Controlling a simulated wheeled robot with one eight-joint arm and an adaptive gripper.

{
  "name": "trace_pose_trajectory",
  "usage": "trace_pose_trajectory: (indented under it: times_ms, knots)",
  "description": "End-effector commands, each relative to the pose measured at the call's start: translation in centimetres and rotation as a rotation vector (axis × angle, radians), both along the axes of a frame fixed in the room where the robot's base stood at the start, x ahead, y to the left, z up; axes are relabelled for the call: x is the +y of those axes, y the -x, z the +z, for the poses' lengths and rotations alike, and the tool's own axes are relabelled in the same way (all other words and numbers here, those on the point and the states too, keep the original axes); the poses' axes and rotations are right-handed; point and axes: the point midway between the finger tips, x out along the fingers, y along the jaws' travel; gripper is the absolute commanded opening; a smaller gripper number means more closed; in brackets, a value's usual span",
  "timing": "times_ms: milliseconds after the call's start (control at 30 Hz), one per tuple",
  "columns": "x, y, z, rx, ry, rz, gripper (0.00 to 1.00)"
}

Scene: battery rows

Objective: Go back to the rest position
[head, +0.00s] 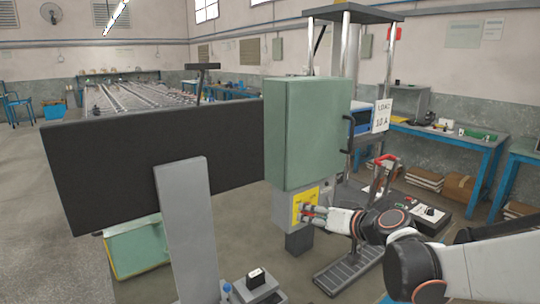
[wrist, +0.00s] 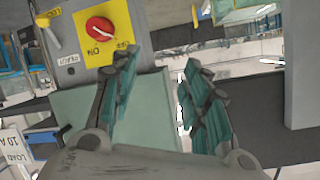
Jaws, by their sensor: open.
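My gripper (head: 312,213) is at the end of my white and black arm, in front of a grey switch box (head: 287,206) under a green cabinet (head: 310,130). In the wrist view my gripper (wrist: 160,65) is open, with nothing between its teal-padded fingers. A red rotary knob (wrist: 99,28) on a yellow plate (wrist: 122,18) shows at the upper left there, beyond the left finger. The fingers are apart from the knob in that view. In the head view the gripper partly covers the yellow plate (head: 299,200).
A large black panel (head: 110,165) and a grey post (head: 185,225) stand at left. A sign reading "LOAD 10 A" (head: 382,115) hangs right of the cabinet. A device with a red handle (head: 383,165) is behind my arm. Blue workbenches (head: 455,148) line the right wall. Open floor shows at far left.

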Motion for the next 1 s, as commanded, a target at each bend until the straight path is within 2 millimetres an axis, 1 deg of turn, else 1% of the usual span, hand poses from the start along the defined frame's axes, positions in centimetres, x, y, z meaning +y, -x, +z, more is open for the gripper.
trace_pose_trajectory:
  times_ms: [33, 167, 200, 367, 500, 567, 700, 800, 900, 1000]
  knots:
    - [0.2, 1.6, 0.2, 0.027, 0.023, 0.002, 0.43]
    - [0.3, 5.4, 0.3, 0.103, 0.087, -0.004, 0.43]
    - [0.2, 6.7, 0.2, 0.127, 0.108, -0.008, 0.43]
    - [-0.6, 11.6, -0.3, 0.216, 0.191, -0.036, 0.43]
    - [-1.7, 16.0, -1.1, 0.289, 0.265, -0.075, 0.43]
    - [-2.4, 17.9, -1.5, 0.317, 0.299, -0.095, 0.43]
    - [-4.2, 22.1, -2.6, 0.378, 0.375, -0.152, 0.43]
    - [-5.5, 24.7, -3.3, 0.412, 0.425, -0.195, 0.43]
    - [-6.8, 26.7, -3.9, 0.436, 0.465, -0.233, 0.43]
    - [-7.6, 27.9, -4.3, 0.45, 0.49, -0.26, 0.43]
